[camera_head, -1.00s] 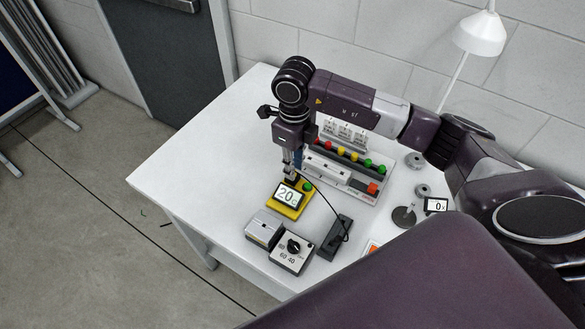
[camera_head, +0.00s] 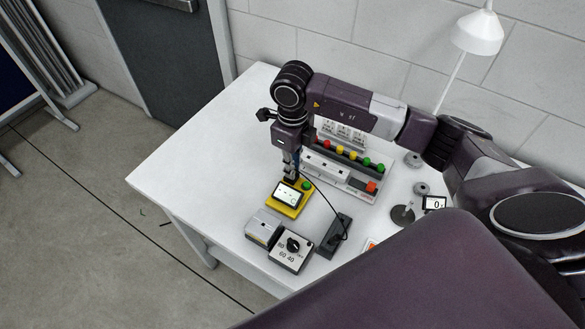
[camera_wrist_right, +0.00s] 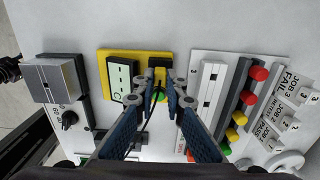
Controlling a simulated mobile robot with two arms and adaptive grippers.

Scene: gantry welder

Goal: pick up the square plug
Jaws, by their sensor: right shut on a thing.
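The square plug (camera_wrist_right: 158,66) looks like a small black block with a thin black cable, at the edge of a yellow tester box (camera_wrist_right: 135,56). In the head view the yellow box (camera_head: 288,208) lies on the white table with a lit display. My right gripper (camera_head: 291,178) points straight down at the box's far end. In the right wrist view its blue fingers (camera_wrist_right: 164,84) are closed around the plug. I cannot tell whether the plug is clear of the box. The fingers hide part of the plug. My left gripper is not in view.
A grey block (camera_head: 262,228) and a dial box (camera_head: 291,251) stand in front of the yellow box. A black holder (camera_head: 335,236) is to the right, with the cable reaching it. A panel with coloured buttons (camera_head: 354,156) lies behind. The table's left side is clear.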

